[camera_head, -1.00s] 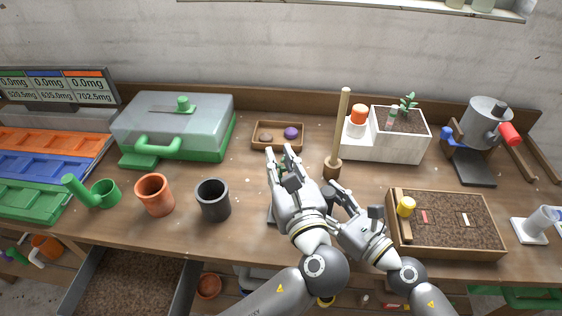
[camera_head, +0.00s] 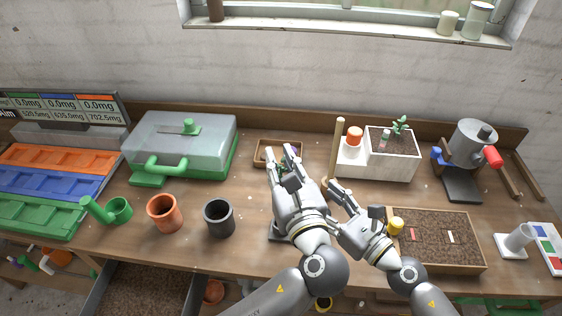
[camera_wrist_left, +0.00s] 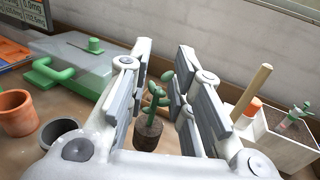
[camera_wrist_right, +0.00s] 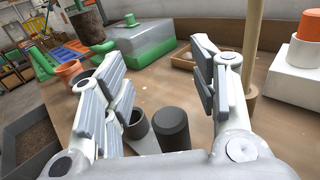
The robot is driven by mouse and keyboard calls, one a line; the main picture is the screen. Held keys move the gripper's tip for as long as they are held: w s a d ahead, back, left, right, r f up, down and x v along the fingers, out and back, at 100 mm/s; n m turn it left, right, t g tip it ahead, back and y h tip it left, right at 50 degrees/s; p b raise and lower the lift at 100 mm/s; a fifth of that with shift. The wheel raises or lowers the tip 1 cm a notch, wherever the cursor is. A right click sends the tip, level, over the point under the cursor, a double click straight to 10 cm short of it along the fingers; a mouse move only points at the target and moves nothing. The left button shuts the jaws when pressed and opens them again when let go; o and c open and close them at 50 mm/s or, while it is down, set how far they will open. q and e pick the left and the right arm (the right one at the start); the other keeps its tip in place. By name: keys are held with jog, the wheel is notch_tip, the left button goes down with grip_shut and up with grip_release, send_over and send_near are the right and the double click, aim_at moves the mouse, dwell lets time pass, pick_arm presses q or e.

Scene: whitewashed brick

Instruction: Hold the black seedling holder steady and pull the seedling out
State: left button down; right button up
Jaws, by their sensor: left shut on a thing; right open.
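My left gripper (camera_head: 284,160) is shut on the seedling (camera_wrist_left: 156,96), a small green plant with a dark soil plug (camera_wrist_left: 148,132) at its base. The plug also hangs at the top left of the right wrist view (camera_wrist_right: 90,30), clear of the holder. My right gripper (camera_head: 350,200) is open and empty, to the right of the left one in the head view. In the right wrist view, the black seedling holder (camera_wrist_right: 172,130) stands beyond and below its spread fingers (camera_wrist_right: 165,75), with a grey cup-like part beside it. In the head view my left arm hides most of the holder.
An orange pot (camera_head: 164,213) and a black pot (camera_head: 219,218) stand to the left. A wooden stick (camera_head: 338,145) rises behind my right gripper. A soil tray (camera_head: 484,255) lies to the right, and a white planter (camera_head: 405,168) stands behind it. A small wooden tray (camera_head: 263,150) is behind my left gripper.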

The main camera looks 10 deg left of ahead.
pick_arm(q)
jog(key=shift+r+p, duration=2.5)
jog(key=shift+r, duration=0.3)
pick_arm(e)
jog(key=shift+r, duration=2.85)
jog(key=shift+f, duration=0.1)
